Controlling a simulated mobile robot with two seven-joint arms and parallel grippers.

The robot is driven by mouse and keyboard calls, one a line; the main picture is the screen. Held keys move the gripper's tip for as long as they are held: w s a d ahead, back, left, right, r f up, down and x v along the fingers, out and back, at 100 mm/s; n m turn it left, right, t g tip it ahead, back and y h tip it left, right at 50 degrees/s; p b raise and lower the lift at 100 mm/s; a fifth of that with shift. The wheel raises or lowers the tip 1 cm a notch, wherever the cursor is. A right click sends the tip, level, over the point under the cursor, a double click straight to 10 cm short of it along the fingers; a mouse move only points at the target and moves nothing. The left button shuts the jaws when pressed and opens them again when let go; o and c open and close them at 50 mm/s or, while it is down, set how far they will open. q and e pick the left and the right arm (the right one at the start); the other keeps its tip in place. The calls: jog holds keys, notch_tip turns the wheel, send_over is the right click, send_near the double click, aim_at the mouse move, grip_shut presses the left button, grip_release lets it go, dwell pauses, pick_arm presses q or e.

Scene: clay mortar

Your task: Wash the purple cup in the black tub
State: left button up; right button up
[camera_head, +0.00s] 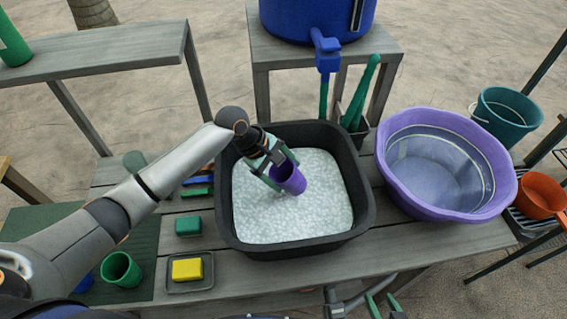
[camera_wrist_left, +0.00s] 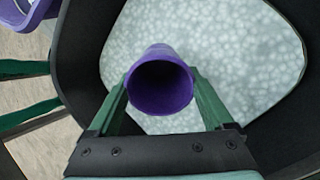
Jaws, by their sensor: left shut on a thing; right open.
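The purple cup (camera_head: 289,178) is held tilted over the foamy water in the black tub (camera_head: 360,205), near the middle. My left gripper (camera_head: 279,172) is shut on it, with a green finger on each side. In the left wrist view, the purple cup (camera_wrist_left: 160,85) sits between the fingers with its open mouth facing the camera and looks empty. Whether its lower end touches the foam is unclear.
A purple basin (camera_head: 500,185) of clear water stands right of the tub. Left of the tub are a green sponge (camera_head: 188,225), a yellow sponge (camera_head: 187,269) on a dish and a green cup (camera_head: 121,270). A blue barrel (camera_head: 300,20) with a tap stands behind.

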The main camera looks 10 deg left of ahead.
pick_arm(q)
notch_tip(320, 180, down, 6)
jog(key=b, duration=0.6)
jog(key=shift+f+b, duration=0.45)
jog(key=shift+b, duration=0.25)
jog(key=shift+f, duration=0.15)
jog(key=shift+f+p, duration=0.3)
jog(key=shift+f, duration=0.05)
jog(key=shift+f, duration=0.1)
jog(key=shift+r+p, duration=0.2)
jog(key=shift+p, duration=0.65)
